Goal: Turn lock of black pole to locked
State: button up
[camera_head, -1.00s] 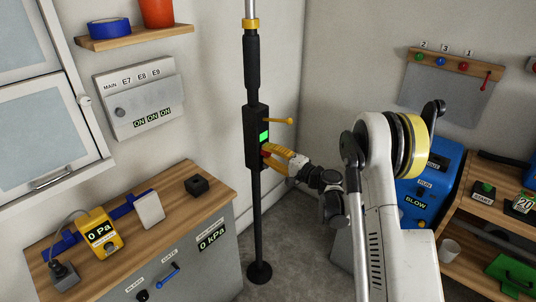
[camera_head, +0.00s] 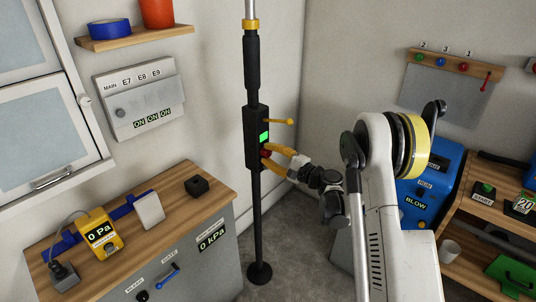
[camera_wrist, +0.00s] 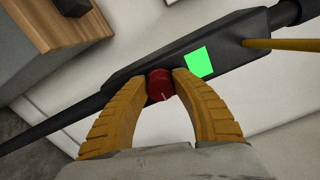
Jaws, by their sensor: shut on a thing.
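The black pole (camera_head: 256,215) stands upright from the floor in the head view, with a black box (camera_head: 252,130) on its middle. The box carries a lit green square (camera_head: 264,137), which also shows in the wrist view (camera_wrist: 199,62). A round red knob (camera_wrist: 160,85) with a pale mark sits beside the square. My gripper (camera_head: 272,155) is at the box, and its yellow fingers (camera_wrist: 160,86) are closed on either side of the red knob. A yellow lever (camera_head: 278,121) sticks out of the box above the fingers. The knob is partly covered in the head view.
A wooden-topped cabinet (camera_head: 165,215) with a yellow gauge and a small black block stands left of the pole. A blue machine (camera_head: 430,190) and a wooden shelf unit (camera_head: 480,215) stand to the right. Bare floor surrounds the pole's foot.

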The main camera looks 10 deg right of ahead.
jog(key=o, duration=1.2)
jog(key=v, duration=1.2)
